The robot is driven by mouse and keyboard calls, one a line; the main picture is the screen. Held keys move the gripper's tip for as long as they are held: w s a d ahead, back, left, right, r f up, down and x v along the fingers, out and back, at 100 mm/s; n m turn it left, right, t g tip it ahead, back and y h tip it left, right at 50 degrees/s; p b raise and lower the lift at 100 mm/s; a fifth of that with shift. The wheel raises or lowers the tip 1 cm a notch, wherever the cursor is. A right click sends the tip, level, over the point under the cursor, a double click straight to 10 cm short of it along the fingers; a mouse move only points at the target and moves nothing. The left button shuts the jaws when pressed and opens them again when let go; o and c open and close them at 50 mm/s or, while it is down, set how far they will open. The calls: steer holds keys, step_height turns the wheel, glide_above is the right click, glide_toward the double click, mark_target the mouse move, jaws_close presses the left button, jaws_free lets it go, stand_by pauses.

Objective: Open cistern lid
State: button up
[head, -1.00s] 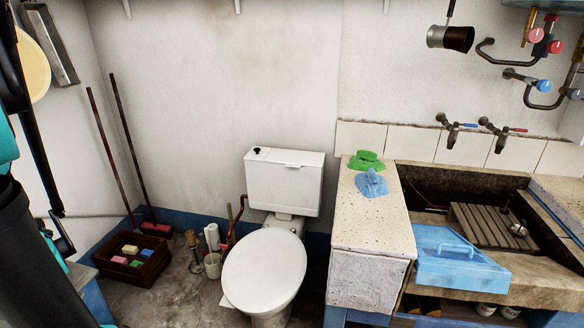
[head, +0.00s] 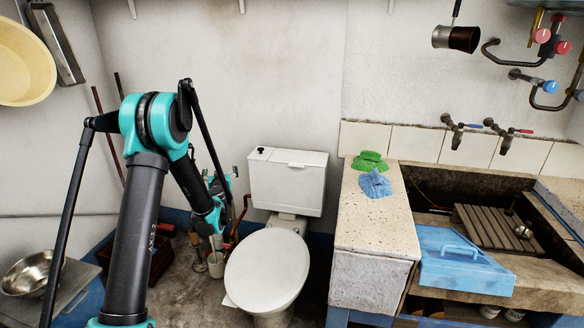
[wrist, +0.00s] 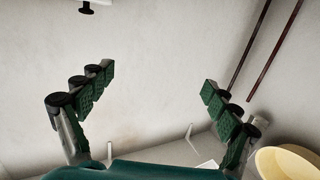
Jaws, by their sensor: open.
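The white cistern (head: 287,190) stands against the wall behind the toilet. Its lid (head: 300,157) lies flat on top, closed, with a black knob (head: 262,150) at the left and a small tab at the front edge. My gripper (head: 230,180) is left of the cistern, apart from it, partly hidden by my arm. In the wrist view my gripper (wrist: 158,80) is open and empty, its green-padded fingers wide apart. A black knob (wrist: 87,9) and a bit of white cistern show at that view's top left, beyond the fingers.
The closed toilet seat (head: 265,268) is in front of the cistern. A stone counter (head: 378,225) with green and blue cloths stands close on the right. Brooms (wrist: 272,50) lean in the left corner. A yellow basin (head: 25,62) hangs on the left wall.

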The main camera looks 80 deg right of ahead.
steer(key=s+d+f+m+g+h, duration=0.1)
steer(key=s+d+f+g, duration=0.15)
steer(key=s, duration=0.55)
steer(key=s+d+f+m+g+h, duration=0.1)
steer(key=s+d+f+m+g, duration=0.15)
steer(key=s, duration=0.45)
steer(key=m+g, duration=0.2)
steer(key=g, duration=0.1)
glide_toward(296, 163)
steer(key=shift+n+h, duration=0.25)
steer(key=shift+h, duration=0.05)
steer(key=d, duration=0.7)
steer(key=shift+s+d+f, duration=0.3)
steer(key=shift+d+f, duration=0.1)
steer(key=shift+a+r, duration=0.1)
steer(key=c, duration=1.7)
